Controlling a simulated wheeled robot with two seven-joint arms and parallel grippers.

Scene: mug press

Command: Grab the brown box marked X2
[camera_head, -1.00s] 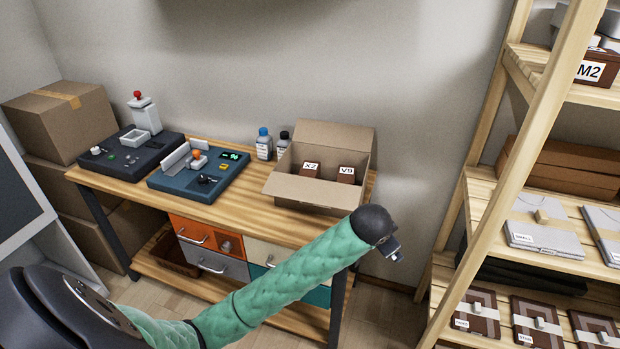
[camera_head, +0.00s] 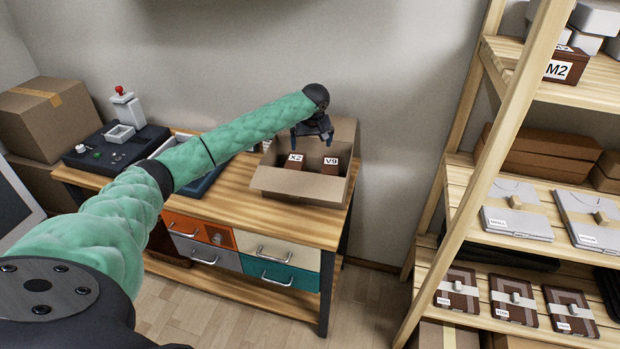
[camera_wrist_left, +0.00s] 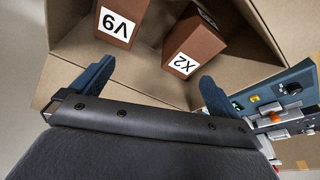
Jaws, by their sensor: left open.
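The brown box marked X2 (camera_head: 293,162) stands inside an open cardboard carton on the table, at its left side. It also shows in the left wrist view (camera_wrist_left: 197,42), slightly tilted in the picture, ahead of my fingers. The brown box marked V9 (camera_head: 331,165) stands to its right, with a gap between them; it also shows in the wrist view (camera_wrist_left: 121,20). My left gripper (camera_head: 312,139) is open and empty above the carton, pointing down near its back. In the wrist view the two blue fingers (camera_wrist_left: 152,88) are apart, touching neither box. My right gripper is not in view.
The carton (camera_head: 300,189) has raised walls and flaps around both boxes. A dark device (camera_head: 112,150) with a red knob stands at the table's left. A wooden shelf (camera_head: 468,180) with several goods stands close on the right.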

